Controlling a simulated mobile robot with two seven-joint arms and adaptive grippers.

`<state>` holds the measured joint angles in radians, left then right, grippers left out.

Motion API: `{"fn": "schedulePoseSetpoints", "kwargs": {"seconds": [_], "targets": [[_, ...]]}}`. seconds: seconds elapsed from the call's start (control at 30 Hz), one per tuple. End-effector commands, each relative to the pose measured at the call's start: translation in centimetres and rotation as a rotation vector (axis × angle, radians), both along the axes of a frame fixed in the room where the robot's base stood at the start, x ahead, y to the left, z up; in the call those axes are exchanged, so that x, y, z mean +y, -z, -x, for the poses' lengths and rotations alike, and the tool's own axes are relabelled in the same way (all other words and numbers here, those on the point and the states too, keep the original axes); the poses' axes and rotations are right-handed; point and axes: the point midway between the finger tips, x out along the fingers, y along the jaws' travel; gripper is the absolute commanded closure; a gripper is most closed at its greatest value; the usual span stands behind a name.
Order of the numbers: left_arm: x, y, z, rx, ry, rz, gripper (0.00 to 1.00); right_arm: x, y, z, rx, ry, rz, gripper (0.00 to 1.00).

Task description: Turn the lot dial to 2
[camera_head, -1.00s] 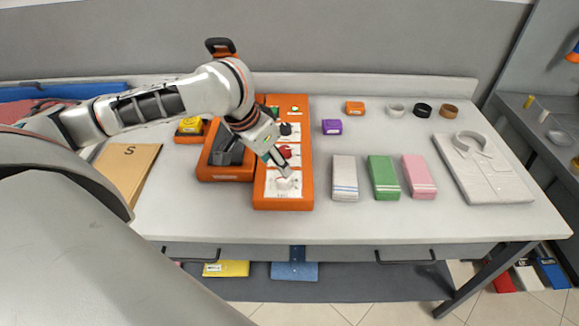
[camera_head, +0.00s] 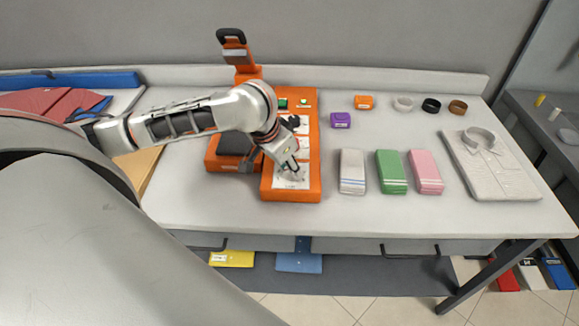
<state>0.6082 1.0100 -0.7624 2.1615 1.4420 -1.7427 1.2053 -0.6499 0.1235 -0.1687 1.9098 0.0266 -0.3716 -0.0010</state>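The orange control panel (camera_head: 314,150) stands on the table with white label plates and several knobs. A black knob (camera_head: 292,121) shows in its upper part. My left gripper (camera_head: 291,175) is over the lowest plate (camera_head: 291,184) at the panel's near end, pointing down. The white dial seen there earlier is mostly hidden by the fingers, and its setting cannot be read. Whether the fingers are closed on it is too small to tell. My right gripper is not in view.
An orange press with a raised handle (camera_head: 231,36) stands left of the panel. Folded grey (camera_head: 352,172), green (camera_head: 391,172) and pink (camera_head: 426,172) cloths and a folded shirt (camera_head: 490,170) lie to the right. The table's front strip is clear.

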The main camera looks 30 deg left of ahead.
Motion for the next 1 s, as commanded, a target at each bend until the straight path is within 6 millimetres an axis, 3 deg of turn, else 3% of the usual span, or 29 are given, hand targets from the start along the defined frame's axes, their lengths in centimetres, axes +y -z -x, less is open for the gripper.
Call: {"fn": "schedulePoseSetpoints", "kwargs": {"seconds": [0.47,1.0], "targets": [[0.15,0.02,-0.01,0.001,0.067,-0.002,0.94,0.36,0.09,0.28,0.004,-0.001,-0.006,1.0],[0.39,-0.03,-0.2,0.001,0.483,-0.001,0.94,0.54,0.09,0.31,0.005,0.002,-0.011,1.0]]}}
